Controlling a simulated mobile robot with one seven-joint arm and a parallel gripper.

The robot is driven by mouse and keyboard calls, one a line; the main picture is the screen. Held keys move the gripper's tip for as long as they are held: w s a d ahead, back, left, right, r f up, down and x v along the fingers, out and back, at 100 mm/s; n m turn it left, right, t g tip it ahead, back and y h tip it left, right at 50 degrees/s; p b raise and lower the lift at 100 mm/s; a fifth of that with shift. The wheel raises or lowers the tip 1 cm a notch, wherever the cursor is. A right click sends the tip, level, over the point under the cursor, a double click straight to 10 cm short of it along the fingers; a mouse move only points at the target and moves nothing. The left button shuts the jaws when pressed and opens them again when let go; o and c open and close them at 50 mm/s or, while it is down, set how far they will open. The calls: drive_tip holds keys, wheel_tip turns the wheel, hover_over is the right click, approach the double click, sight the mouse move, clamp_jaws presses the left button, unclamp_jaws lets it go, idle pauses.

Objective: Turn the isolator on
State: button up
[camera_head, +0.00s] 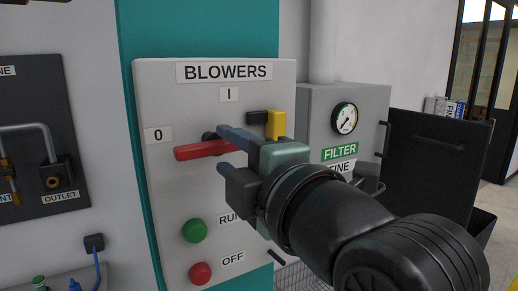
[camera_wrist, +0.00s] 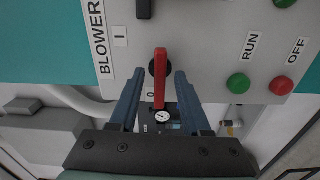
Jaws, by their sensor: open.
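The isolator is a red handle (camera_head: 195,151) on a dark round pivot on the grey BLOWERS panel (camera_head: 160,90). It points left, towards the 0 label (camera_head: 158,135); the I label (camera_head: 229,94) is above the pivot. My gripper (camera_head: 222,150) is open in front of the panel, one finger above the handle and one below. In the wrist view, the red handle (camera_wrist: 160,85) lies between the two blue-grey fingers of the gripper (camera_wrist: 159,74), with a gap on each side. The handle's right part is partly hidden by the gripper in the head view.
A green RUN button (camera_head: 194,231) and a red OFF button (camera_head: 200,273) sit below the handle. A yellow and black piece (camera_head: 276,124) is just beyond my gripper. A grey FILTER box (camera_head: 370,105) with a gauge stands to the right. A dark outlet panel (camera_head: 30,110) is at left.

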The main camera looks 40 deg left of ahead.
drive_tip(key=shift+x, duration=0.8)
clamp_jaws()
